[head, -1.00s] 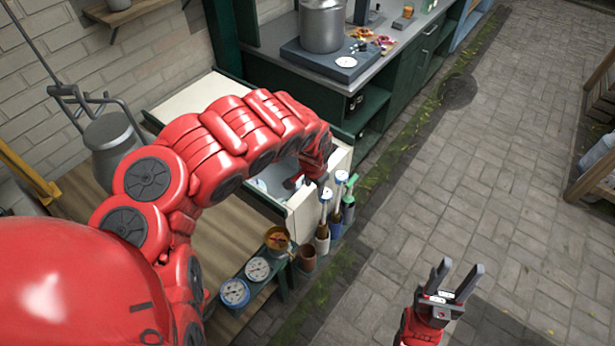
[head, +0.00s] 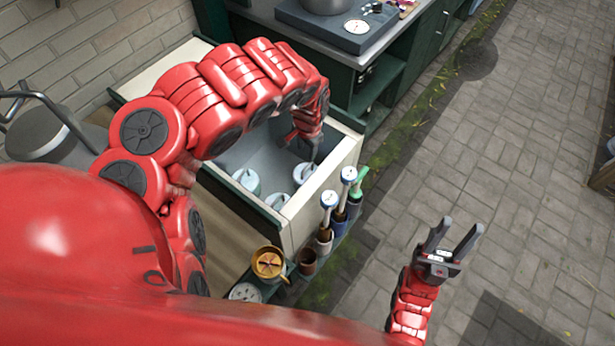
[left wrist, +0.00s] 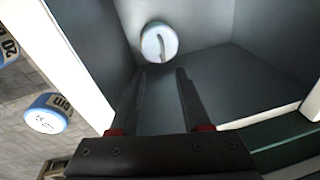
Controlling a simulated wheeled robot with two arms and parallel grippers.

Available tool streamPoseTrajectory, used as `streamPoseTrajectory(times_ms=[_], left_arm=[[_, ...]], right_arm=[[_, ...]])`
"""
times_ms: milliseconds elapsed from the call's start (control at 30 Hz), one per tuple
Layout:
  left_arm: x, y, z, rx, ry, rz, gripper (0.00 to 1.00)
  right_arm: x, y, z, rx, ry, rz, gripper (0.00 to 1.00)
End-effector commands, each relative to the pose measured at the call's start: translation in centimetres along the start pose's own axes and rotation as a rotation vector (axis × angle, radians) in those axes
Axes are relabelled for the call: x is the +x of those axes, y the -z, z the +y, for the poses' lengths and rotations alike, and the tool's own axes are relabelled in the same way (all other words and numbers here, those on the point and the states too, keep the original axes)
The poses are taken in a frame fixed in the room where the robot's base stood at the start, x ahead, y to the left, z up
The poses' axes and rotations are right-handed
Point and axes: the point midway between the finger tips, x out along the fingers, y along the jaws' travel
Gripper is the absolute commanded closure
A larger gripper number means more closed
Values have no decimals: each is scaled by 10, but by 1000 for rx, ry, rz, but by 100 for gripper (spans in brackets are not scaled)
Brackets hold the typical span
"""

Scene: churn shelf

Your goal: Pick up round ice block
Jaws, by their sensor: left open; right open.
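Three pale, round ice blocks, each with a dark curved mark on top, sit in the open drawer (head: 348,163): one at the right (head: 304,173), one at the left (head: 247,180), and one at the front (head: 277,201). My left gripper (head: 305,150) is over the drawer, close to the right block, and partly hidden by its own arm. In the left wrist view its two fingers (left wrist: 161,72) are apart and empty, with one round block (left wrist: 159,42) just beyond the tips. My right gripper (head: 455,240) is open and empty over the paving.
Bottle-like tools with round white tops (head: 329,200) stand in holders outside the drawer front. An orange cup (head: 268,263) and a brown pot (head: 308,262) stand nearby. A green counter (head: 395,60) is behind the drawer.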

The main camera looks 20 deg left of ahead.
Motion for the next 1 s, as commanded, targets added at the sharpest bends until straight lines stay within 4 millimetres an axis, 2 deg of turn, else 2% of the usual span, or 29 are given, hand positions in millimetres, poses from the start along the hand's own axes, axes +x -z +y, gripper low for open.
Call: streamPoseTrajectory(times_ms=[367,400,467,633,1000], left_arm=[[64,-1,2,0,0,0,53],[64,1,3,-1,-5,0,53],[73,1,3,-1,-5,0,53],[109,-1,3,-2,-5,-2,53],[131,4,0,0,-3,1,53]], right_arm=[[-69,-12,-3,0,0,0,53],[-64,-11,-3,0,0,0,53],[-68,-11,-3,0,0,0,53],[-84,-14,-4,0,0,0,53],[-87,-15,-4,0,0,0,53]])
